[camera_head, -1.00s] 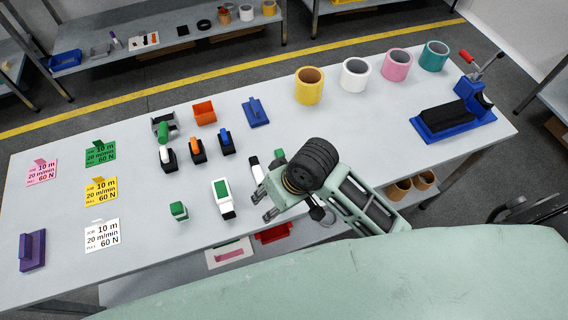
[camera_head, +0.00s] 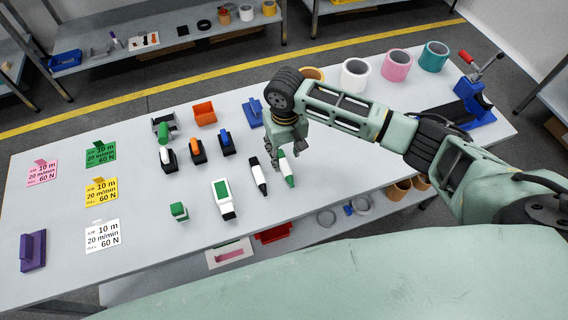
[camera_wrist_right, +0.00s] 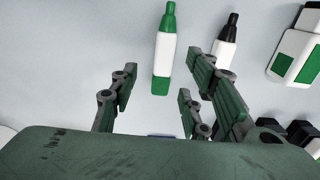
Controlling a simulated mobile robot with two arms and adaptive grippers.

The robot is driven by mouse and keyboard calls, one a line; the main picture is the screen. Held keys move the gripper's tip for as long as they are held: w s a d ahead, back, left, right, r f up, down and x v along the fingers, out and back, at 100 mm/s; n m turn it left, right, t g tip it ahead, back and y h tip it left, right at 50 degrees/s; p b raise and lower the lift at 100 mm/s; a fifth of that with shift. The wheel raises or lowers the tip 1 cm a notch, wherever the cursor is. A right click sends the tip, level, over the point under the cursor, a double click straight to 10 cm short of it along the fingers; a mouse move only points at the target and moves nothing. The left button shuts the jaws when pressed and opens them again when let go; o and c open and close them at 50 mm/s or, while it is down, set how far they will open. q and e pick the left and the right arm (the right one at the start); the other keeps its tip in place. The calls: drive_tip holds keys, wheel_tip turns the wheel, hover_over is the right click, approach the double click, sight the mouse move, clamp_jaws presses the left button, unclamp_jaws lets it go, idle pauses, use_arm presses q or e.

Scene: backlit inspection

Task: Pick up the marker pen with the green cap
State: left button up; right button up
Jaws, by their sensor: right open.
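The marker pen with the green cap (camera_head: 287,170) lies on the grey table, white-bodied with a green end. In the right wrist view this marker (camera_wrist_right: 165,52) lies lengthwise, with its green end nearest the gripper. A similar marker with a black cap (camera_head: 258,178) lies just left of it in the head view; in the wrist view this black-capped marker (camera_wrist_right: 228,40) is partly covered by a finger. My right gripper (camera_head: 285,153) is open and empty, pointing down above the green-capped marker's far end. Its fingers (camera_wrist_right: 163,98) stand apart in the wrist view. My left gripper is not in view.
A white-and-green block (camera_head: 223,200) and a smaller green block (camera_head: 179,211) lie to the left. A blue tool (camera_head: 255,113) is behind, and tape rolls (camera_head: 355,74) stand at the back right. The table (camera_head: 330,190) is clear right of the markers.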

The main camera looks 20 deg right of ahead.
sight(283, 161)
drive_tip(key=f, duration=0.4)
drive_tip(key=shift+a+f, duration=0.2)
drive_tip(key=shift+c, duration=0.3)
clamp_jaws()
drive_tip(key=shift+r, duration=0.15)
